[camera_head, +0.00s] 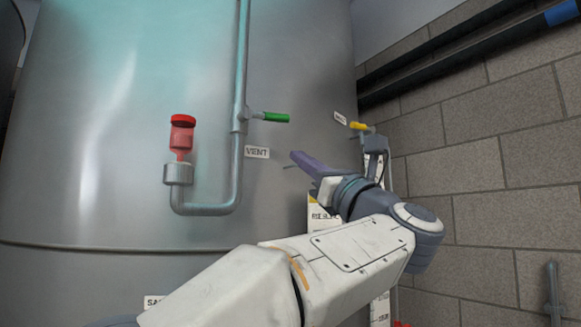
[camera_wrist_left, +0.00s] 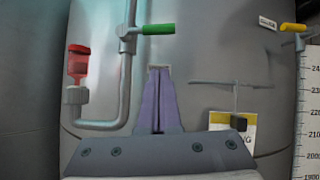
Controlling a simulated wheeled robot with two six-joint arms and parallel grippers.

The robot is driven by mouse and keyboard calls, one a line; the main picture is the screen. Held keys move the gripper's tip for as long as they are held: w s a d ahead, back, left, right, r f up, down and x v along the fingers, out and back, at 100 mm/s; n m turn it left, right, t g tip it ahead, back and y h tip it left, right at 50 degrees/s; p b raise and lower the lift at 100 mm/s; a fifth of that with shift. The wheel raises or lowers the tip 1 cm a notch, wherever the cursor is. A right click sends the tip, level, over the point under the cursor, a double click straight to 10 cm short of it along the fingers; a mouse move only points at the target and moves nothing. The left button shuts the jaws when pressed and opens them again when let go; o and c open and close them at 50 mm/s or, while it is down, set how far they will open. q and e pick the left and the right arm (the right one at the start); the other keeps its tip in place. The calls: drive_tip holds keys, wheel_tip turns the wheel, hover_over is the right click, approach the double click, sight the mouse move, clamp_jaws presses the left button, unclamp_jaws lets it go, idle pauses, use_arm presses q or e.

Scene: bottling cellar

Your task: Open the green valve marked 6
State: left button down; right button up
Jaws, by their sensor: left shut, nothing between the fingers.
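The green valve handle (camera_head: 271,117) juts out sideways to the right from a vertical grey pipe (camera_head: 241,75) on the steel tank. It also shows in the left wrist view (camera_wrist_left: 158,29), lying crosswise to the pipe. The tag just below it (camera_head: 257,152) reads "VENT"; I see no 6 on it. My left gripper (camera_head: 296,157) has purple fingers, shut and empty, below and to the right of the handle, apart from it. In the left wrist view the closed fingertips (camera_wrist_left: 159,73) lie below the handle and partly cover the tag. My right gripper is not in view.
A red-capped sight piece (camera_head: 182,135) stands on the pipe's lower left bend. A yellow handle (camera_head: 358,126) is on the right, near my arm. A yellow-and-white sign (camera_wrist_left: 235,130) hangs below a thin rod, beside a numbered scale (camera_wrist_left: 309,110). A block wall (camera_head: 480,160) bounds the right.

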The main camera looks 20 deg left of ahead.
use_arm(q)
drive_tip(key=b+v, duration=0.1)
drive_tip(key=v, duration=0.3)
drive_tip(key=shift+d, duration=0.1)
